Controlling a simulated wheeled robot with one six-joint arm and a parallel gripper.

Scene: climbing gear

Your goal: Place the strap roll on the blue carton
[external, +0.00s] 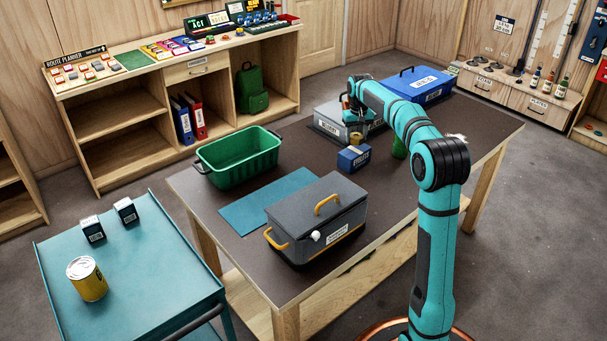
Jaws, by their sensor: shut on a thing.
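The blue carton (354,158) stands upright on the dark tabletop, right of the green bin and behind the dark grey toolbox. My gripper (356,131) points down just above and behind the carton in the picture. It is shut on a small tan thing, which looks like the strap roll (356,139). The roll is small and partly hidden by the gripper. I cannot tell whether it touches the carton's top or is apart from it.
A grey case (332,121) sits behind my gripper, and a blue toolbox (418,86) stands farther back. A green bin (238,158), teal mat (262,202) and dark grey toolbox (318,222) occupy the left and front.

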